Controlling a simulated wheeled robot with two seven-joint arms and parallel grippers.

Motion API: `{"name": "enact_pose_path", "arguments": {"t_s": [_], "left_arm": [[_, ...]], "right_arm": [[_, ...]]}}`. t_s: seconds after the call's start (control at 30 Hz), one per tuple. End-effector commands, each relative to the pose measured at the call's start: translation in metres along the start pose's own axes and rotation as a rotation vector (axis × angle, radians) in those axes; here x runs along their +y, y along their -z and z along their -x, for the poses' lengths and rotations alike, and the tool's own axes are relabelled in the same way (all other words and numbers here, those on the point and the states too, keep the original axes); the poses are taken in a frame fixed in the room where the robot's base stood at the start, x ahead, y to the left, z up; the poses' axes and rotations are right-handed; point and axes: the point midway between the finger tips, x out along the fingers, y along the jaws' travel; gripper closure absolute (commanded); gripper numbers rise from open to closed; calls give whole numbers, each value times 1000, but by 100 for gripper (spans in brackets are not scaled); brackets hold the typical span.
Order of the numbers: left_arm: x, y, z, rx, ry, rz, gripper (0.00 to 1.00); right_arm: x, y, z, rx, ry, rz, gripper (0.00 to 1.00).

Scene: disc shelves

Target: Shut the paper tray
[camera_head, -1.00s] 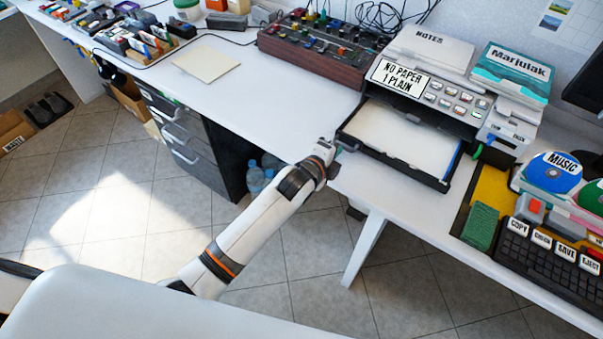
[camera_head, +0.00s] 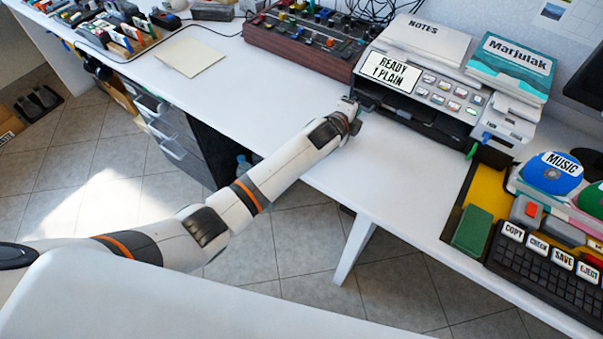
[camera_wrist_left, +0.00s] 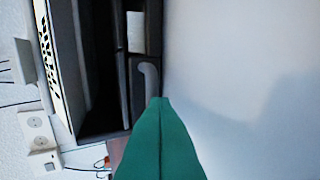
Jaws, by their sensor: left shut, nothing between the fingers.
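The printer (camera_head: 430,85) stands at the back of the white desk, and its label reads "READY 1 PLAIN". Its paper tray (camera_head: 405,117) is pushed in under the front panel; little of it shows past the printer body. In the left wrist view the dark tray front (camera_wrist_left: 138,75) with a grey handle lies just ahead of the fingers. My left gripper (camera_head: 352,115) is at the left end of the tray front, with its green fingers (camera_wrist_left: 160,103) shut and empty. I cannot tell whether they touch the tray. My right gripper is not in view.
A wooden control box (camera_head: 300,45) stands left of the printer. A yellow tray with a green sponge (camera_head: 472,231) and a keyboard (camera_head: 540,265) lie to the right. The desk in front of the printer is clear.

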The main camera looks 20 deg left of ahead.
Motion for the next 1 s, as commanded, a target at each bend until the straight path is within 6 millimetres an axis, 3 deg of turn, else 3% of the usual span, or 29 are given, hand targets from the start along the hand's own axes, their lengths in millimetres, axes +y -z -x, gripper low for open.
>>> {"name": "enact_pose_path", "arguments": {"t_s": [0.37, 0.53, 1.0], "left_arm": [[7, 1, 0, 0, -13, -1, 100], [7, 1, 10, 0, -13, -1, 100], [2, 1, 91, -1, -6, -2, 100]], "right_arm": [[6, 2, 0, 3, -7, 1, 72], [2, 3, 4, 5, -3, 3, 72], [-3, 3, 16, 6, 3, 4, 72]]}}
